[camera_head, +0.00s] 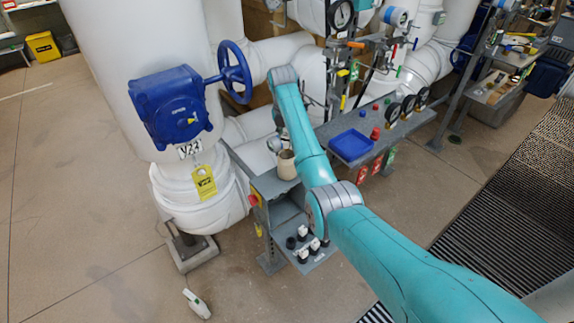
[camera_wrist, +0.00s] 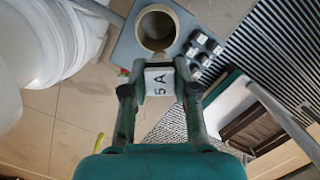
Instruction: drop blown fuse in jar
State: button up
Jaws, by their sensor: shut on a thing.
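My gripper (camera_wrist: 159,76) is shut on a white block-shaped fuse (camera_wrist: 160,84) marked "5 A" in the wrist view. The fuse sits between the two fingertips. The jar (camera_wrist: 157,27) is beige and open at the top, just beyond the fuse in the wrist view. In the head view the jar (camera_head: 286,167) stands on the grey bench, partly behind my arm. The fuse cannot be made out there.
A blue tray (camera_head: 350,145) lies farther right on the bench. A blue valve wheel (camera_head: 236,72) and thick white pipes stand close at the left.

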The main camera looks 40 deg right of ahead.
jog(key=d+r+n, duration=0.2)
jog(key=d+r, duration=0.1)
jog(key=shift+w+d+f, duration=0.1)
jog(key=shift+w+f, duration=0.1)
jog(key=shift+f, duration=1.25)
jog(key=shift+w+f, duration=0.2)
jog(key=shift+f, duration=1.2)
jog(key=o, duration=1.1)
jog(key=shift+c, duration=0.2)
notch_tip(320, 180, up, 12)
jog(key=s+a, duration=0.1)
jog(key=shift+s+a, duration=0.15)
